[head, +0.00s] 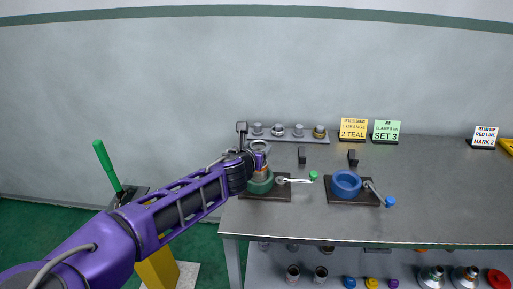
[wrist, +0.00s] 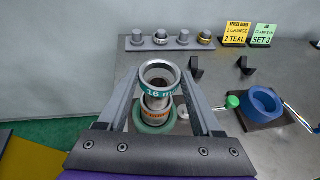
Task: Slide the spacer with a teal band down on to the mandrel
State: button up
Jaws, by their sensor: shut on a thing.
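My gripper (wrist: 160,84) is shut on the metal spacer with a teal band (wrist: 160,92), an upright ring with its open top visible. The spacer is above the mandrel (wrist: 156,102), whose grey metal shows just below it. I cannot tell whether the mandrel's tip is inside the spacer. A spacer with an orange band (wrist: 158,115) sits lower on the mandrel. The green vise (wrist: 152,127) surrounds its foot. In the head view my gripper (head: 258,158) is over the green vise (head: 260,187) and partly hides the stack.
A blue vise (head: 346,184) with a blue-knobbed handle stands to the right. The green-knobbed handle (head: 313,175) lies between them. A rack with several pegs (head: 290,135) is at the back, beside yellow (head: 353,128) and green (head: 386,130) signs. The bench's right side is mostly clear.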

jog(key=shift+f+b, duration=1.65)
jog(key=shift+f, duration=0.75)
jog(key=o, duration=1.4)
